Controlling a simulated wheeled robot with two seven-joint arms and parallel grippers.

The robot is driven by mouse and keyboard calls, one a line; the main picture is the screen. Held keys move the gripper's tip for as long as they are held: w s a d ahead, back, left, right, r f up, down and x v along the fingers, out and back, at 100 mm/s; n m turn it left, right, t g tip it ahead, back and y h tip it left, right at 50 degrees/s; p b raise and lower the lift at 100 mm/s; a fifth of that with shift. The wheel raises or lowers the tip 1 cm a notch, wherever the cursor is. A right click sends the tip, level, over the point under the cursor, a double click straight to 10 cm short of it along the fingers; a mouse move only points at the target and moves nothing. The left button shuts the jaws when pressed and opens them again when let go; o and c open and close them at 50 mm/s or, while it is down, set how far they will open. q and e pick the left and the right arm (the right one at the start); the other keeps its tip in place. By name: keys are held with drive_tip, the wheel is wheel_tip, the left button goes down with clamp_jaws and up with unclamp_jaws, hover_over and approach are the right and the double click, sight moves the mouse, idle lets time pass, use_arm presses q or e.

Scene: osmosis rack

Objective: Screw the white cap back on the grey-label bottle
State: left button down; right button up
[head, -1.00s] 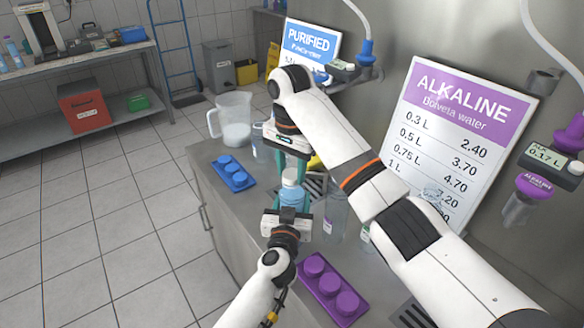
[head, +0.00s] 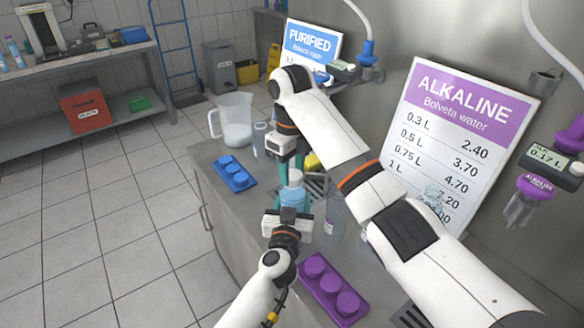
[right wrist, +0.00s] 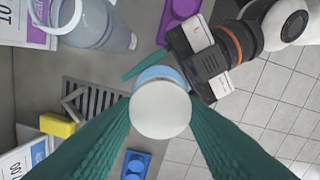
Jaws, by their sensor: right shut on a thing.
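The bottle (head: 293,198) is light blue and stands upright near the middle of the counter; its label is hidden. The white cap (head: 295,177) sits at the top of the bottle; in the right wrist view, the white cap (right wrist: 160,108) covers most of the bottle below it. My right gripper (head: 294,172) comes down from above with its green fingers shut on the cap. My left gripper (head: 290,212) reaches in from the front, low on the bottle, with its fingers around the body. I cannot tell whether the thread is engaged.
A blue cap tray (head: 233,174) lies left, a purple cap tray (head: 331,289) in front. A clear bottle (head: 335,217) stands close on the right. A jug (head: 233,120) stands behind. A drain grate (head: 318,184) and price boards (head: 455,130) are to the right.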

drive_tip(key=o, duration=0.9)
drive_tip(key=shift+r, duration=2.25)
